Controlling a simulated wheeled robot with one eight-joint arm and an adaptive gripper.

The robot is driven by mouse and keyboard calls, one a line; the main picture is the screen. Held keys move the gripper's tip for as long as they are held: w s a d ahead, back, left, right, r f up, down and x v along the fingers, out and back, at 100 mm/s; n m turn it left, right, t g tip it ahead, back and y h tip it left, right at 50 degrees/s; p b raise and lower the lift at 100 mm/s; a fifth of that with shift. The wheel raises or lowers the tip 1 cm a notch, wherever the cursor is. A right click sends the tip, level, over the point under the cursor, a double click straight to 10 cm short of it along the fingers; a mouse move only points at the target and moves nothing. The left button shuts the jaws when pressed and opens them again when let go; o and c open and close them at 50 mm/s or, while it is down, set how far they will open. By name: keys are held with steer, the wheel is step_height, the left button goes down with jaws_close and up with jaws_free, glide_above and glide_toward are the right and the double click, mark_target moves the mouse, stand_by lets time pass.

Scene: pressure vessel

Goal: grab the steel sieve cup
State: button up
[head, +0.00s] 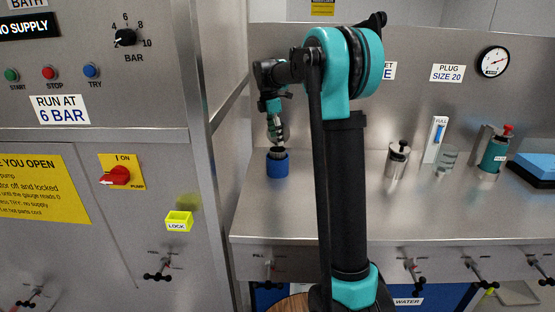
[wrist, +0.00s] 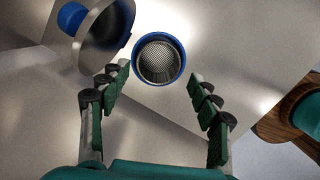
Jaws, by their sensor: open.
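The steel sieve cup (head: 277,165) stands upright on the steel bench near its left end, with a blue outer wall. In the wrist view, I look into the cup (wrist: 160,60) and see its blue rim and fine metal mesh inside. My gripper (head: 275,138) hangs just above the cup in the head view. In the wrist view, the open green fingers of my gripper (wrist: 159,76) lie to either side of the cup's near edge. Nothing is held between them.
A steel pot (head: 397,160), a clear cup (head: 446,158) and a green canister (head: 494,153) stand further right. The control cabinet (head: 150,150) rises at left. Valve handles (head: 272,268) line the bench front.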

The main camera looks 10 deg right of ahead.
mark_target(277, 147)
steer(key=shift+w+d+f, duration=0.1)
steer(key=shift+f, duration=1.3)
steer(key=shift+d+f, duration=0.1)
steer(key=shift+f, duration=1.25)
steer(key=c, duration=1.1)
steer(key=shift+o, duration=0.2)
steer(key=shift+r, duration=0.1)
